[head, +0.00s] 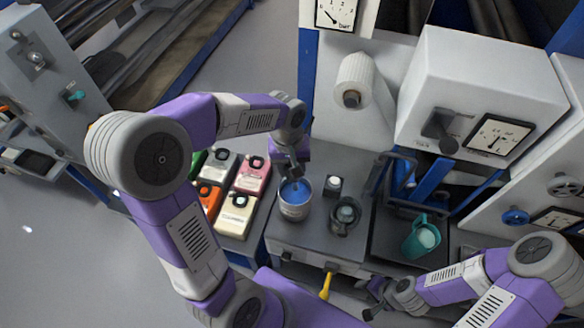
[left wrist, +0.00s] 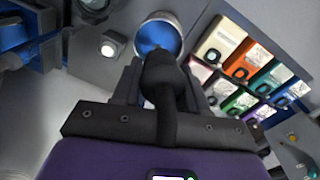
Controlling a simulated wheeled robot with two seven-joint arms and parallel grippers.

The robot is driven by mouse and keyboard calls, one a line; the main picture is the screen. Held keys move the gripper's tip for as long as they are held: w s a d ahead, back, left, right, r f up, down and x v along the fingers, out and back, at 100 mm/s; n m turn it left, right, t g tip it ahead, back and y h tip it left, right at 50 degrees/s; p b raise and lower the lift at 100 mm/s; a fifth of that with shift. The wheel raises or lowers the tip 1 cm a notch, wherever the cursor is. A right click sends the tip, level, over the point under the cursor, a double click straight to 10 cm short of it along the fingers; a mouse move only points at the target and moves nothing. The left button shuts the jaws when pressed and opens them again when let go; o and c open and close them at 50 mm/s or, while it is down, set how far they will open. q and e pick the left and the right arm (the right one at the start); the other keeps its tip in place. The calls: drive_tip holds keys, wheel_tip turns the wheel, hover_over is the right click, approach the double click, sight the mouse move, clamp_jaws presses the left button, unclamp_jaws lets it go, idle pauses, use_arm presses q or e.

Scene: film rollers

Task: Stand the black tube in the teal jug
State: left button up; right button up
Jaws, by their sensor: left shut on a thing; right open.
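The teal jug (head: 421,240) stands on the dark worktop at the right in the head view, with something pale inside it. My left gripper (head: 291,172) is at a can at the left of the worktop. In the left wrist view its fingers are shut on a black thing (left wrist: 163,82), which looks like the black tube. Its lower end overlaps the can's blue inside; I cannot tell whether it is in the can or above it. My right gripper (head: 372,301) is open and empty in front of the worktop, low and left of the teal jug.
The can (head: 294,211) has a blue inside. A dark grey jug (head: 345,217) and a small white-topped block (head: 333,186) stand between it and the teal jug. Coloured containers (head: 238,212) fill a lower shelf at left. A black frame (head: 398,180) rises behind the teal jug.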

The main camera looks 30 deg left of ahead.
use_arm(q)
drive_tip(key=shift+r+p, duration=4.35)
drive_tip(key=shift+r, duration=1.3)
